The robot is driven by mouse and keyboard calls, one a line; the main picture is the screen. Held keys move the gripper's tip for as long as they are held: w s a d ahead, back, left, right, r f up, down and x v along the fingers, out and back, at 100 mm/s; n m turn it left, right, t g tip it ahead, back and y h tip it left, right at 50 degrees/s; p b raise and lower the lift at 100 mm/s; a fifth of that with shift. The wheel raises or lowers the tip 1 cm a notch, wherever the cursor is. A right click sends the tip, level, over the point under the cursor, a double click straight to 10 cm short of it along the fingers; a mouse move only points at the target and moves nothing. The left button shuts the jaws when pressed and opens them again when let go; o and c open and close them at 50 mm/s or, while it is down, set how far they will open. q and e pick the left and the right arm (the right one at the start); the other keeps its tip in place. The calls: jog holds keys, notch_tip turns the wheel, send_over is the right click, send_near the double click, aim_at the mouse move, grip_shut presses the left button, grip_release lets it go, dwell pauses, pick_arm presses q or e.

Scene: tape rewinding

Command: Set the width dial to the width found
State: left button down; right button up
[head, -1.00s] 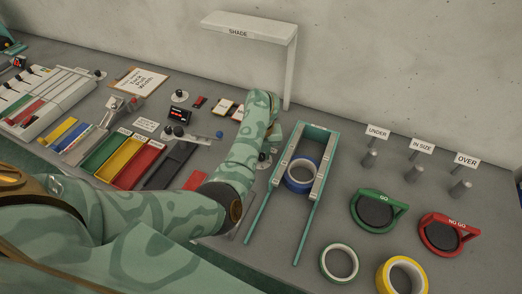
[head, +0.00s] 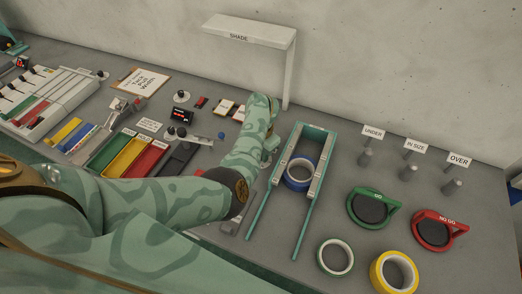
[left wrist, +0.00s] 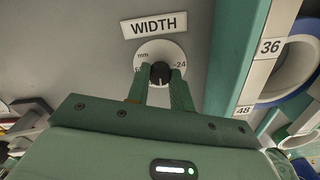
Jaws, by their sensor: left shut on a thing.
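The width dial (left wrist: 147,52) shows in the left wrist view as a white disc with a black knob (left wrist: 160,73). It has "mm" at the upper left and "24" at the right; the left number is partly covered. A "WIDTH" label (left wrist: 154,25) lies above it. My left gripper (left wrist: 162,78) is shut on the knob, a finger on either side. Where the knob points is hard to read. In the head view my left gripper (head: 270,143) is mostly hidden by its own arm. My right gripper is not in view.
Right of the dial a teal frame (head: 282,213) with numbered marks holds a blue tape roll (head: 299,185). Green (head: 335,270) and yellow (head: 376,274) rolls lie in front. GO (head: 354,207) and NO GO (head: 419,232) rings and labelled pegs stand right. A shade (head: 250,30) overhangs behind.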

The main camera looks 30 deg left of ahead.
pick_arm(q)
jog(key=shift+w+r+m, duration=0.1)
jog(key=shift+m, duration=0.5)
jog(key=c, duration=1.2)
grip_release()
jog(key=shift+c, duration=0.2)
notch_tip(320, 180, up, 16)
jog(key=p, duration=0.6)
